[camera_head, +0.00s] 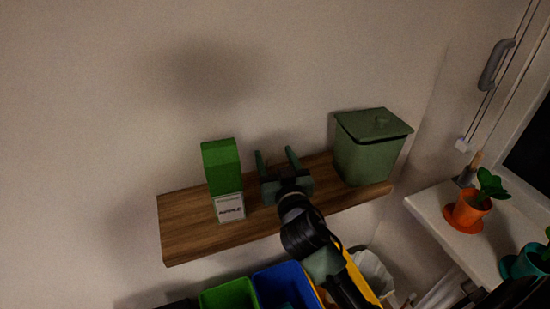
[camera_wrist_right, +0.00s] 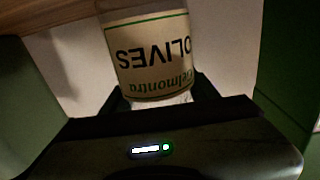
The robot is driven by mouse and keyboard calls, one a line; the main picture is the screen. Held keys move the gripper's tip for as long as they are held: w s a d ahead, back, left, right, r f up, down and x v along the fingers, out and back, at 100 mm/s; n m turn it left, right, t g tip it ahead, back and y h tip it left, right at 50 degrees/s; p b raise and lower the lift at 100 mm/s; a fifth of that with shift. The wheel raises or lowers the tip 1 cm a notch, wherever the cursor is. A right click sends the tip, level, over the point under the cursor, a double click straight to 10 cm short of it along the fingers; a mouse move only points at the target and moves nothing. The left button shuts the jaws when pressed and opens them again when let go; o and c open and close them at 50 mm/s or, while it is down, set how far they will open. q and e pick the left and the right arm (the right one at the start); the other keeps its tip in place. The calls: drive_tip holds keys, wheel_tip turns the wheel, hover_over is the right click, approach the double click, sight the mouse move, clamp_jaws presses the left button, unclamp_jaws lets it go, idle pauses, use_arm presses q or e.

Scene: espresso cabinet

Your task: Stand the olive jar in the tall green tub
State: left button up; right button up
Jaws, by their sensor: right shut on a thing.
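The olive jar (camera_wrist_right: 152,50) is clear glass with a cream label reading OLIVES, upside down in the right wrist view. My right gripper (camera_head: 276,160) is shut on it, its two dark green fingers apart at the width of what it holds. It is over the wooden shelf, between the green carton and the lidded bin. I cannot make out the jar in the head view. A bright green open tub (camera_head: 229,294) stands below the shelf, cut by the bottom edge; its full height is hidden. My left gripper is not in view.
The wooden shelf (camera_head: 185,235) holds a green and white carton (camera_head: 222,172) at left and a dark green lidded bin (camera_head: 368,155) at right. A blue tub (camera_head: 277,277) stands beside the green tub. An orange plant pot (camera_head: 471,208) is on the white sill at right.

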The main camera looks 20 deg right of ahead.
drive_tip(key=shift+f, duration=0.15)
drive_tip(key=o, duration=1.6)
drive_tip(key=shift+c, duration=0.2)
